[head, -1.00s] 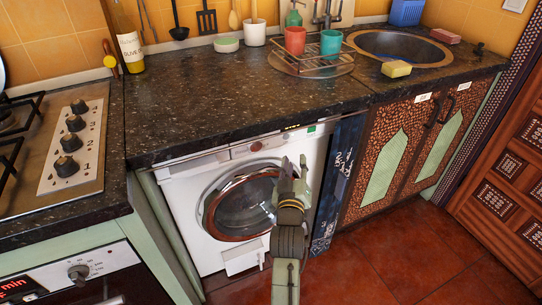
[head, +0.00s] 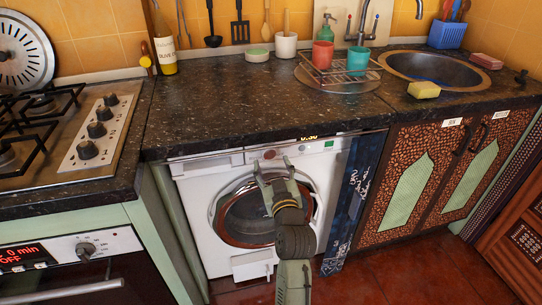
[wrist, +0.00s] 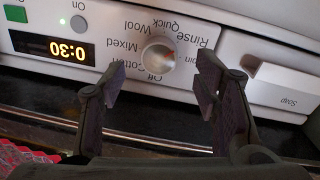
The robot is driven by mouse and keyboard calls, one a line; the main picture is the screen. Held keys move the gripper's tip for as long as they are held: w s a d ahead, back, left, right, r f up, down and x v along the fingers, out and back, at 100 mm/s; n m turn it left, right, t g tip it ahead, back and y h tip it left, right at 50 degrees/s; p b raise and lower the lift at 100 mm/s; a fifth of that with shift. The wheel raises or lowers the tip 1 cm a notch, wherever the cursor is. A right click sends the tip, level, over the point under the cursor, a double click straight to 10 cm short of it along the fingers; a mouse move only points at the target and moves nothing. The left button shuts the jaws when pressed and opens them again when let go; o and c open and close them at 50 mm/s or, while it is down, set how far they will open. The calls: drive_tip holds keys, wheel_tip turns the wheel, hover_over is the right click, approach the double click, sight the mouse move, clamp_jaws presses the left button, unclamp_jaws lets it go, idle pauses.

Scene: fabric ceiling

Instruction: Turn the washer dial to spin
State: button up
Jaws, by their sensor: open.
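The washer (head: 195,205) is white and stands under the dark counter. Its round dial (head: 270,154) is on the top panel, above the door; it also shows in the wrist view (wrist: 158,58). Upside-down labels around it include Off, Cotton, Mixed, Wool, Quick and Rinse; the spin label is partly hidden by a finger. I cannot clearly read where the dial points. My gripper (head: 273,166) is open and empty just in front of the dial. In the wrist view my gripper's fingertips (wrist: 162,72) are on either side of the dial, with no visible contact.
A lit display (wrist: 53,48) reads 0:30, beside an On light and green button. The soap drawer (wrist: 280,85) is on the dial's other side. The counter edge (head: 240,146) overhangs just above the panel. A stove (head: 75,130) stands left, cabinets (head: 430,175) right.

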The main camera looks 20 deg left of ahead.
sight(270, 155)
drive_tip(key=shift+p+x, duration=0.3)
drive_tip(key=shift+x, duration=1.75)
drive_tip(key=shift+c, duration=0.2)
drive_tip(key=c, duration=1.1)
